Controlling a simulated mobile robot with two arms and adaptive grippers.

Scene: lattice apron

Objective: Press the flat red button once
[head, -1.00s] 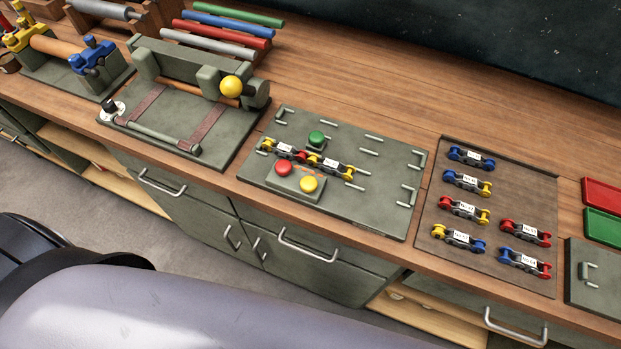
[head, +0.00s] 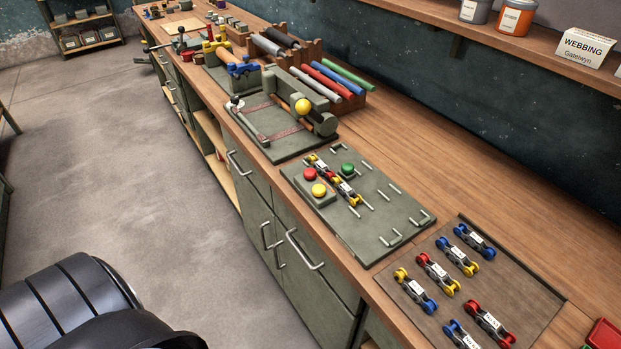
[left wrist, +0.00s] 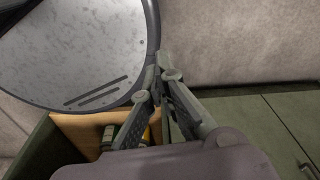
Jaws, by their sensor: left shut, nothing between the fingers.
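The red button (head: 310,174) is a round red cap on a low grey-green box (head: 316,198), which stands on a grey-green plate (head: 385,213) on the bench. A yellow button (head: 319,190) sits beside it on the same box. A green button (head: 347,170) is set apart, across a chain of linked pieces (head: 333,181). My left gripper (left wrist: 161,62) shows only in the left wrist view, shut and empty, with floor and the bench's cabinet front behind it, away from the buttons. My right gripper is in neither current view.
A fixture with a yellow ball knob (head: 302,106) stands just beyond the button plate. A brown tray (head: 519,284) of labelled links lies on the near side. Cabinet handles (head: 304,250) stick out from the bench front. The floor (head: 130,190) at left is clear.

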